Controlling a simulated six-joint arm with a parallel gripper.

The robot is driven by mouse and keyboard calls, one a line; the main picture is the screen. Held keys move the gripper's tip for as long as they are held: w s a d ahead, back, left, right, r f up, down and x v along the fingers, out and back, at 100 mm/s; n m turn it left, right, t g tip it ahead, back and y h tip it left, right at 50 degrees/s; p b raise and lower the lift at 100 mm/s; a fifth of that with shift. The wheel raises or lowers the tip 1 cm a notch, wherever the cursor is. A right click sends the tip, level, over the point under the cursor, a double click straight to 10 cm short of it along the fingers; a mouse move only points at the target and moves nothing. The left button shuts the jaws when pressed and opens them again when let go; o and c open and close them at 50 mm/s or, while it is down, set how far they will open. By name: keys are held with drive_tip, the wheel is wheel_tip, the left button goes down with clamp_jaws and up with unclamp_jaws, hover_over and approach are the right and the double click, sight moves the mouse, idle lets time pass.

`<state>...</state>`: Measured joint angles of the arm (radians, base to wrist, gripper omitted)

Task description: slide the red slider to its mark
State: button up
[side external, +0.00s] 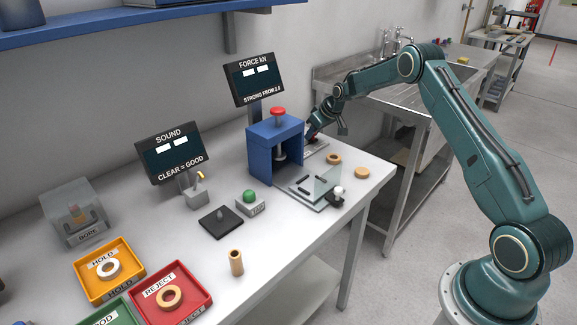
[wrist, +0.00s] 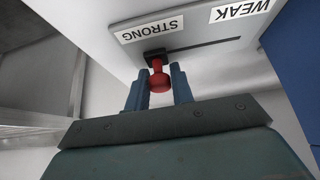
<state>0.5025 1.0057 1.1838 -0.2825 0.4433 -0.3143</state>
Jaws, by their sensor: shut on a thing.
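The red slider (wrist: 158,78) sits at the STRONG end of a slot in a pale panel in the wrist view. My gripper (wrist: 159,85) is shut on it, with one finger on each side of its red knob. The STRONG label (wrist: 149,30) is close beside the slider. The WEAK label (wrist: 240,10) is at the other end of the slot. In the side external view my gripper (side external: 312,134) is beside the blue press, and the slider is mostly hidden there.
The blue press (side external: 262,155) with a red top knob stands close to my gripper. The FORCE display (side external: 255,80) stands behind. A sink bench (side external: 350,85) is to the right.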

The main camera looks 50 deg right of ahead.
drive_tip(key=shift+a, duration=2.05)
drive_tip(key=o, duration=1.6)
drive_tip(key=shift+v, duration=3.5)
